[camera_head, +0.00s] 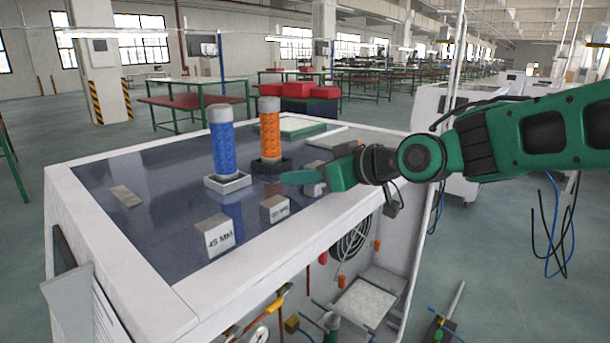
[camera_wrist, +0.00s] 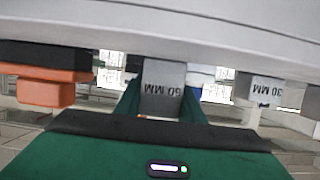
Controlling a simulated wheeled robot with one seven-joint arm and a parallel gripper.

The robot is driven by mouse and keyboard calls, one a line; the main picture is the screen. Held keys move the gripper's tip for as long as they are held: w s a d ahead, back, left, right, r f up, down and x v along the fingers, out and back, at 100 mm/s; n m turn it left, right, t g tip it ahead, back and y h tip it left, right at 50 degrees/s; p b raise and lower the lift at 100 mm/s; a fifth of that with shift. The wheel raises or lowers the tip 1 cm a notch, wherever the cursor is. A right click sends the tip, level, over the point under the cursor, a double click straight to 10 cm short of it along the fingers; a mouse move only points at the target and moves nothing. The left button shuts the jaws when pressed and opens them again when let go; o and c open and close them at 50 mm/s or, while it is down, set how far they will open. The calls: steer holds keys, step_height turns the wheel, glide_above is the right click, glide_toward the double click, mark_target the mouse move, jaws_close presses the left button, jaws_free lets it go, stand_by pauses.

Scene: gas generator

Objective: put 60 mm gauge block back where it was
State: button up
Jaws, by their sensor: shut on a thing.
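The 60 mm gauge block (camera_wrist: 163,88) is grey, with upside-down "60 MM" lettering in the wrist view. It sits between the two green fingers of my gripper (camera_wrist: 160,108), which is shut on it. In the head view my gripper (camera_head: 305,179) reaches in from the right over the dark top, and the grey block (camera_head: 315,188) shows partly behind a finger. Whether the block touches the top I cannot tell. A block marked 30 MM (camera_wrist: 265,91) stands beside it, apart, in the wrist view; a smaller block (camera_head: 274,208) stands nearer in the head view.
The dark panel top (camera_head: 160,232) has a raised white rim. On it stand a 45 MM block (camera_head: 215,236), a flat grey block (camera_head: 126,195), a blue cylinder (camera_head: 223,148) in a light holder and an orange cylinder (camera_head: 269,135) in a black holder close to my gripper.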

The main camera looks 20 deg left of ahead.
steer(key=o, duration=1.3)
steer(key=v, duration=1.2)
steer(key=d+f+m+h, duration=0.3)
steer(key=d+f, duration=0.2)
steer(key=d, duration=0.6)
steer(key=d+f+m+h, duration=0.3)
steer(key=d+f, duration=0.2)
steer(key=d, duration=0.5)
steer(key=d+f+m+h, duration=0.3)
steer(key=d+f+m, duration=0.15)
steer(key=d, duration=0.65)
steer(key=s+d+f+m+g+h, duration=0.1)
steer(key=s+d+f+m+g, duration=0.1)
steer(key=s+d, duration=0.4)
steer(key=s+d+f+m+g+h, duration=0.1)
steer(key=s+d+f+m, duration=0.3)
steer(key=s, duration=0.5)
steer(key=s+d+f+m+g+h, duration=0.1)
steer(key=s+d+f+m+g, duration=0.1)
steer(key=s+d, duration=0.5)
steer(key=shift+s+d+f+m+g+h, duration=0.3)
steer(key=shift+s+d+f+m, duration=0.15)
steer(key=shift+s+m, duration=0.25)
